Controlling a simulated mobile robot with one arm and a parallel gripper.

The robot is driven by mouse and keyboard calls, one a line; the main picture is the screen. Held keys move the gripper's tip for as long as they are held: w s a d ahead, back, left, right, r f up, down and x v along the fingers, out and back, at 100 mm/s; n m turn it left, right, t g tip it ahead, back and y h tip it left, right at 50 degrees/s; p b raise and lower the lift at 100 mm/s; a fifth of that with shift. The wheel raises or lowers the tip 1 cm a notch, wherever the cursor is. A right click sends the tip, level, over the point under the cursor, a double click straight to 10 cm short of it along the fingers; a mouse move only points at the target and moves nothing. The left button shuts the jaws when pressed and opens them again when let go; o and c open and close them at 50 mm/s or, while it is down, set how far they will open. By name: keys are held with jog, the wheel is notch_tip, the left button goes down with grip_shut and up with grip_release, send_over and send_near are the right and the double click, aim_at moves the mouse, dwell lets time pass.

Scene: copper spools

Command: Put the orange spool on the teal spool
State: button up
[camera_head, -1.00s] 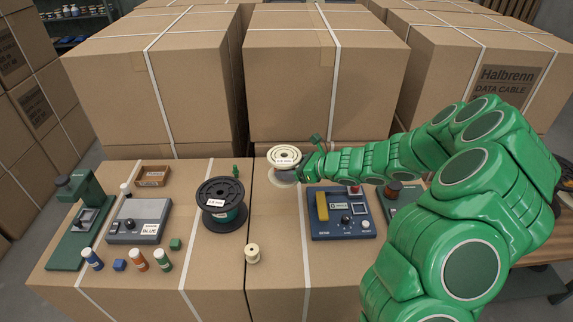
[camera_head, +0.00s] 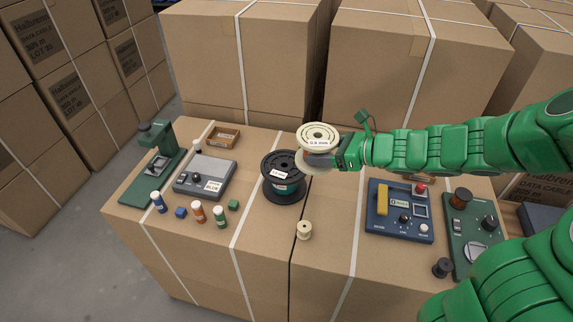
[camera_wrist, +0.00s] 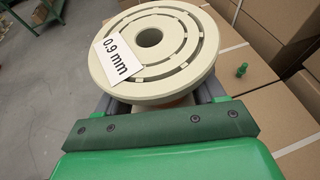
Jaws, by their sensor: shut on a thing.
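My gripper (camera_head: 343,157) is shut on a spool with cream flanges (camera_head: 318,134), held upright above the boxes. In the wrist view its top flange (camera_wrist: 190,65) carries a white "0.9 mm" label.
A blue control box (camera_head: 400,222) and a green device (camera_head: 475,240) are at right. A grey device (camera_head: 205,178), small bottles and blocks are at left. Large cartons (camera_head: 245,65) stand behind.

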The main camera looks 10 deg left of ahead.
jog(key=s+a+r+n+g, duration=0.1)
jog(key=s+a+r+g, duration=0.1)
jog(key=s+a+r, duration=0.3)
send_over(290, 166)
jog(key=s, duration=0.2)
jog(key=f, duration=1)
jog(key=shift+w+d, duration=0.2)
jog(key=shift+d, duration=0.05)
jog(key=shift+w+a+f+n, duration=0.15)
jog(key=shift+w+f, duration=0.2)
jog(key=shift+f, duration=0.1)
jog(key=shift+w+a+f+n, duration=0.1)
jog(key=shift+w+f+n, duration=0.05)
jog(key=shift+w+f, duration=0.2)
jog(key=shift+a+f, duration=0.1)
jog(key=shift+f, duration=1.55)
jog(key=shift+f, duration=0.2)
jog(key=o, duration=1.3)
jog(key=shift+o, duration=0.2)
